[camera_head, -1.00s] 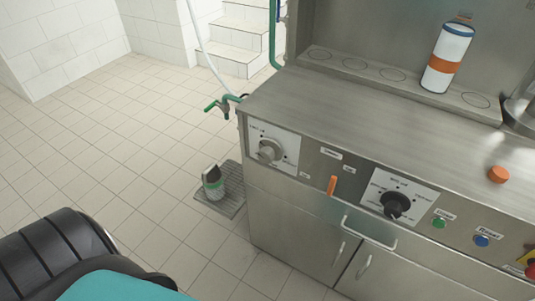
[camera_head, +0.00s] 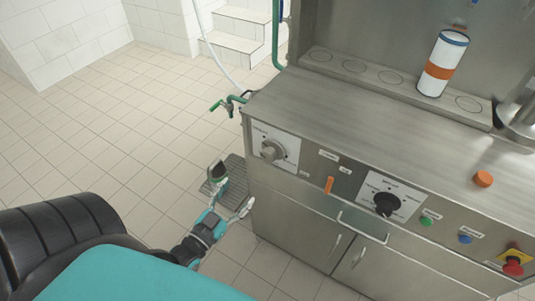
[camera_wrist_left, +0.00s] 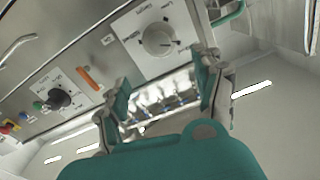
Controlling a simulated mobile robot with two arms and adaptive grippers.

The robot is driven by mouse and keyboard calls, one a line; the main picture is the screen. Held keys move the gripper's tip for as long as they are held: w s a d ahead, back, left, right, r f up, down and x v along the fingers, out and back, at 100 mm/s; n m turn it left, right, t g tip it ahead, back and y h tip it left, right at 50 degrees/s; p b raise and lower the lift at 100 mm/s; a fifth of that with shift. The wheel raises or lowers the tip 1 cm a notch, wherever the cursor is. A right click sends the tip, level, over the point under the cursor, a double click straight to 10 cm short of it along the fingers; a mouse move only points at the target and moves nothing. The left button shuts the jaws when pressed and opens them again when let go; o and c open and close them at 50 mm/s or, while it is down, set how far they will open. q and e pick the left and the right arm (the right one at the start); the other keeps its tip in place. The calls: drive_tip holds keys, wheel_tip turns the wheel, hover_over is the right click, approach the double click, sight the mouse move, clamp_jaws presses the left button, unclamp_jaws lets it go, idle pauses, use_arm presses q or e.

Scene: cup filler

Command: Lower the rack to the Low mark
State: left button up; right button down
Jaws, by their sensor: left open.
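The lever also shows in the left wrist view (camera_wrist_left: 89,78). My left gripper (camera_head: 234,194) is open and empty. It is low, left of the cabinet front and apart from the lever. In the left wrist view its two teal-padded fingers (camera_wrist_left: 165,80) are spread, with the lever left of them. I cannot tell which part is the rack. My right gripper is not in view.
A bar handle (camera_head: 362,226) sticks out below the panel, right of the lever. Tiled floor (camera_head: 110,130) on the left is clear.

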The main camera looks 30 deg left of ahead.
sight(266, 158)
use_arm(q)
drive_tip(key=w, duration=0.5)
drive_tip(key=w+p, duration=0.1)
drive_tip(key=w, duration=1)
drive_tip(key=shift+w+a+f+p, duration=0.1)
drive_tip(key=shift+w+a+p, duration=0.2)
drive_tip(key=shift+p, duration=0.1)
drive_tip(key=c, duration=1.2)
